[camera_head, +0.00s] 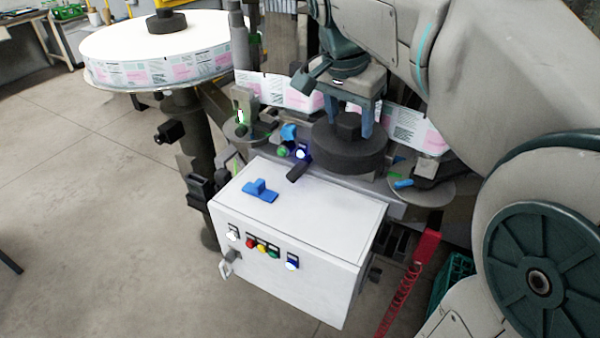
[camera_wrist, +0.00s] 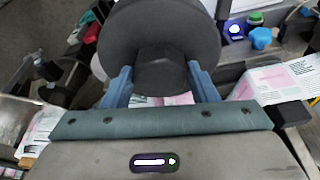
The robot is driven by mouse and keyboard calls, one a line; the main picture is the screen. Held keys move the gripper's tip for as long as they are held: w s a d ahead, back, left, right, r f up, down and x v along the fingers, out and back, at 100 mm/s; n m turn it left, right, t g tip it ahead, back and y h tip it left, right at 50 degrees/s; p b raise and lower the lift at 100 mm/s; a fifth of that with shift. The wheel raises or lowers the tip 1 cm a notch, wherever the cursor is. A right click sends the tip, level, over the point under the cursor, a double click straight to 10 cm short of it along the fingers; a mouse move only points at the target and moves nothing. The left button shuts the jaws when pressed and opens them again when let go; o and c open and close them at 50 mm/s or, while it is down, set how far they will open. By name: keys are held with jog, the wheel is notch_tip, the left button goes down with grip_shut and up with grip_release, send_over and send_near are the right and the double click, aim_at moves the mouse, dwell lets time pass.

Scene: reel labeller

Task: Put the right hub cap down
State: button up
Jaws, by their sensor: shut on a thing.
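The right hub cap (camera_head: 349,155) is a thick dark disc with a block-shaped knob on top. My gripper (camera_head: 348,122) points down from above, with its two blue fingers on either side of that knob and shut on it. In the wrist view the cap's disc (camera_wrist: 163,30) fills the upper middle, and the fingers of my gripper (camera_wrist: 160,85) flank the knob. The cap hangs over the machine behind the white cabinet. What lies directly beneath it is hidden, so I cannot tell whether it touches anything.
A white cabinet (camera_head: 300,215) stands in front, with a blue part (camera_head: 260,191) on top and several buttons on its front. A large label reel (camera_head: 155,68) with another dark cap (camera_head: 167,22) stands at left. A printed label strip (camera_head: 275,91) runs behind the gripper. Floor at left is clear.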

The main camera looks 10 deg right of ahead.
aim_at(335, 144)
notch_tip(335, 144, down, 18)
jog(key=shift+s+r+b, duration=0.15)
jog(key=shift+r+b, duration=0.05)
jog(key=shift+b, duration=0.15)
jog(key=shift+f, duration=0.1)
jog(key=shift+f, duration=0.15)
jog(key=o, duration=1.1)
jog(key=shift+c, duration=0.2)
jog(key=shift+r, duration=0.2)
jog(key=v, duration=1.2)
jog(key=shift+f, duration=0.1)
jog(key=s+f+n, duration=0.3)
jog(key=s, duration=0.1)
jog(key=s+d+f+n+y, duration=0.1)
jog(key=s+f+n, duration=0.2)
jog(key=s+f, duration=0.1)
jog(key=s+d+f+n+y, duration=0.1)
jog(key=s+f+n, duration=0.2)
jog(key=f, duration=0.1)
jog(key=shift+s+d+t, duration=0.1)
jog(key=shift+s+t, duration=0.3)
